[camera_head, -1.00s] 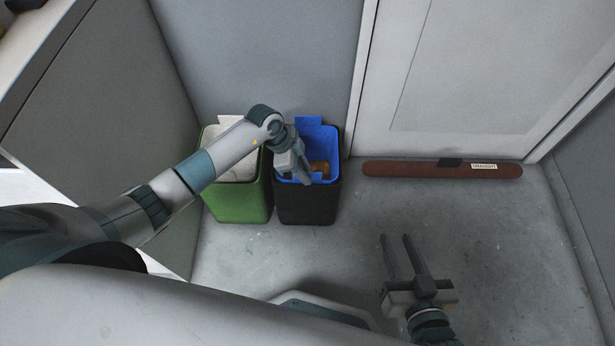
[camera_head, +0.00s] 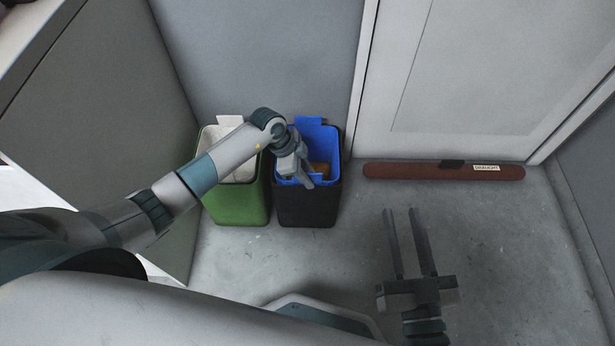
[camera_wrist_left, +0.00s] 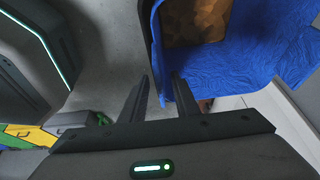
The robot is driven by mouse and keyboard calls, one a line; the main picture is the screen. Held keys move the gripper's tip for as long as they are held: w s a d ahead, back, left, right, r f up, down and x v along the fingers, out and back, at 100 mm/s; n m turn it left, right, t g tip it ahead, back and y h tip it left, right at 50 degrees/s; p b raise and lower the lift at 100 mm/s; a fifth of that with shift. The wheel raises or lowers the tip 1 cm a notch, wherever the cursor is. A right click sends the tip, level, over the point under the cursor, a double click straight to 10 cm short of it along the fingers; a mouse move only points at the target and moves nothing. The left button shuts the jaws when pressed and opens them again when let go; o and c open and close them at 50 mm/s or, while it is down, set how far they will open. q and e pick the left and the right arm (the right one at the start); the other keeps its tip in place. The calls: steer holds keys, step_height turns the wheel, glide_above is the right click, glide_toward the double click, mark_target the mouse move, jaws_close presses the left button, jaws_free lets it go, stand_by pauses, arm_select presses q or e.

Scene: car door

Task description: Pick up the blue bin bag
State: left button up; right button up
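The blue bin bag (camera_head: 317,136) lines a black bin (camera_head: 306,209), with a flap standing up at the back rim. Brown contents show inside it. My left gripper (camera_head: 309,183) is at the bin's front rim, pointing down. In the left wrist view the blue bag (camera_wrist_left: 280,52) fills the upper right, and the fingers of my left gripper (camera_wrist_left: 162,77) are apart, with the edge of the bin and bag between them. I cannot tell whether they touch it. My right gripper (camera_head: 401,211) is open and empty above the floor, right of the bins.
A green bin (camera_head: 238,203) with a white liner (camera_head: 230,121) stands left of the black bin, close beside it. A brown draught excluder (camera_head: 420,172) lies along the foot of the door (camera_head: 500,80).

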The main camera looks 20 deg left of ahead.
arm_select(q)
steer(key=shift+c, duration=0.7)
jaws_close()
stand_by(0.8)
